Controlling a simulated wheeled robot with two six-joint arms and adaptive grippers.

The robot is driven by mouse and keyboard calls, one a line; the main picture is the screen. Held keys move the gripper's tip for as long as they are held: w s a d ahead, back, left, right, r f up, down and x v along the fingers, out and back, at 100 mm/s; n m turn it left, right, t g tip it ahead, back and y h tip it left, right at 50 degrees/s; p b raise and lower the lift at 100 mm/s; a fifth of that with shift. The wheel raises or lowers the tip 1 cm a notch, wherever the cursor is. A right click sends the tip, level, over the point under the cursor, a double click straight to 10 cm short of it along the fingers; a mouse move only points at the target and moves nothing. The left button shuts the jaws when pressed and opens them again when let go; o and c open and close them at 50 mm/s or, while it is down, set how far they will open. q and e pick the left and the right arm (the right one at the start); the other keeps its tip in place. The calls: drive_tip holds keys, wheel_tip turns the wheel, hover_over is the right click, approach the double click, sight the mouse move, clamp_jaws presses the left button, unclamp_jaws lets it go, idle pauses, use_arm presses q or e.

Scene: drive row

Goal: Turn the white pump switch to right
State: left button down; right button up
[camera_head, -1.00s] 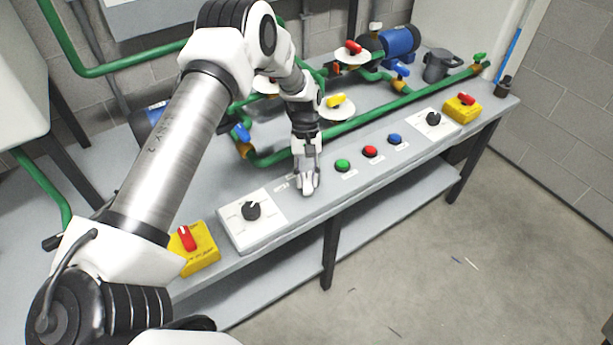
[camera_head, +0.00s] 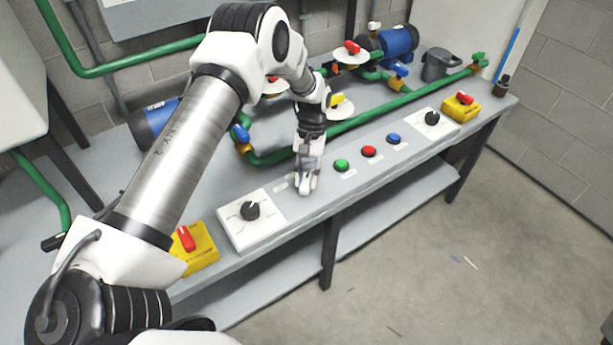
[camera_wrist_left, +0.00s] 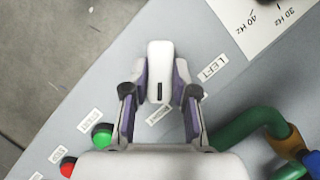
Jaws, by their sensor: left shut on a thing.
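The white pump switch (camera_wrist_left: 159,72) shows in the left wrist view as a white lever with a dark slot, between labels; one to its right reads LEFT (camera_wrist_left: 213,67). My left gripper (camera_wrist_left: 158,88) is shut on it, a finger on each side. In the head view the left gripper (camera_head: 305,186) points down at the control panel, between the left dial and the green button, and mostly hides the switch. My right gripper is not in view.
Green (camera_head: 341,165), red (camera_head: 369,151) and blue (camera_head: 394,139) buttons sit right of the gripper. A black dial (camera_head: 250,210) and a yellow box with a red switch (camera_head: 186,238) are to its left. Green pipes (camera_head: 380,115) run behind.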

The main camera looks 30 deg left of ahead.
use_arm(q)
drive_tip(key=c, duration=0.9)
unclamp_jaws()
drive_tip(key=shift+f, duration=0.1)
drive_tip(key=v, duration=1.2)
drive_tip(key=shift+w, duration=0.15)
drive_tip(key=shift+f, duration=0.1)
